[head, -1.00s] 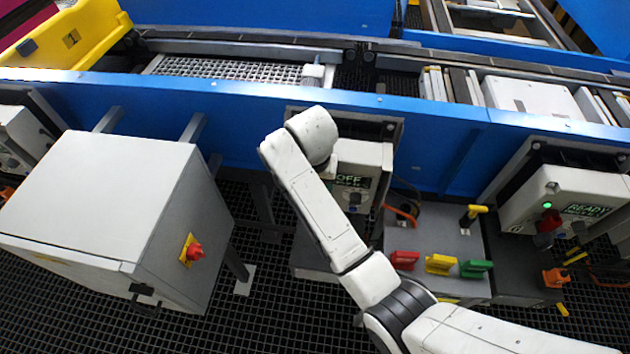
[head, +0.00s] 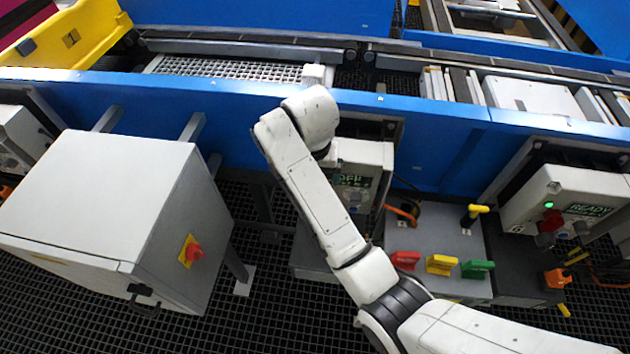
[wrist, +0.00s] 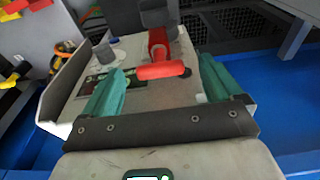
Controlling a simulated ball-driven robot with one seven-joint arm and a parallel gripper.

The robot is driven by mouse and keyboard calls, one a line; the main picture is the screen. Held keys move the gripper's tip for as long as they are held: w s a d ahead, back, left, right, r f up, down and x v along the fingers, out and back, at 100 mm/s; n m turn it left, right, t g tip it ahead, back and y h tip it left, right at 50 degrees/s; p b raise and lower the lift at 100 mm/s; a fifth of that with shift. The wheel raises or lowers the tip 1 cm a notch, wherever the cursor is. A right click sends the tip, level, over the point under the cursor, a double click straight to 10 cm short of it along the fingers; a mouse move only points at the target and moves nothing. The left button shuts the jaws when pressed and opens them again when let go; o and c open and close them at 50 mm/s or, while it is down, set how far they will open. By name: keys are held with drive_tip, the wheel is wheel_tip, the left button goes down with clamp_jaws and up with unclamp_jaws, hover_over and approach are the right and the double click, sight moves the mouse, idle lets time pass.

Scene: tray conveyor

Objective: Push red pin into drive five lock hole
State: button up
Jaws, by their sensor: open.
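The red pin (wrist: 160,70) shows in the wrist view as a red T-shaped piece with a crossbar, at the front of a pale drive box (wrist: 135,105). My gripper (wrist: 162,84) is open, with one teal finger on each side of the crossbar. Small gaps seem to remain between the crossbar and the fingers; contact is unclear. In the head view the drive box (head: 366,156) with a partly covered green display stands behind my arm, which hides the pin and my fingers. The lock hole cannot be made out.
The blue conveyor rail (head: 240,103) runs behind the box. A grey cabinet (head: 100,195) with a red knob stands at left. A panel with red, yellow and green handles (head: 440,264) lies at right, near another drive box (head: 560,195) reading READY.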

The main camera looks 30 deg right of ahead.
wheel_tip(320, 180, up, 6)
drive_tip(key=p, duration=0.3)
drive_tip(key=shift+s+a, duration=0.25)
drive_tip(key=shift+s, duration=0.15)
